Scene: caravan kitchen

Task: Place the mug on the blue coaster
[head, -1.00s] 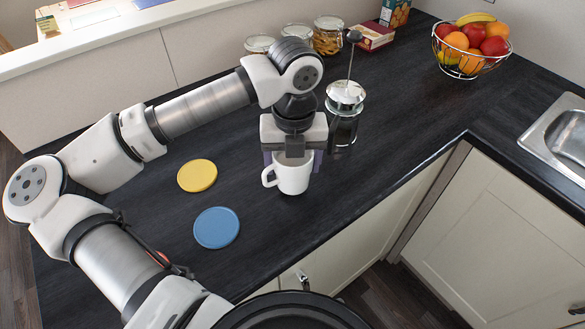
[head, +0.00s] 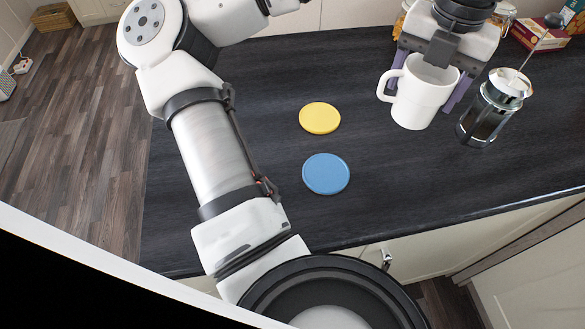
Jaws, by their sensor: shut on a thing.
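The white mug (head: 418,97) is upright in the upper right of the head view, with its handle to the left. My gripper (head: 425,85) comes down over it from behind, with one purple finger on each side, shut on the mug. Whether the mug's base touches the counter I cannot tell. The blue coaster (head: 326,174) lies flat and bare on the dark counter, to the left of the mug and nearer the counter's front edge.
A yellow coaster (head: 320,118) lies just behind the blue one. A French press (head: 493,106) stands close to the right of the mug. Jars and a red box (head: 540,32) are at the back right. The dark counter (head: 245,110) around the coasters is clear.

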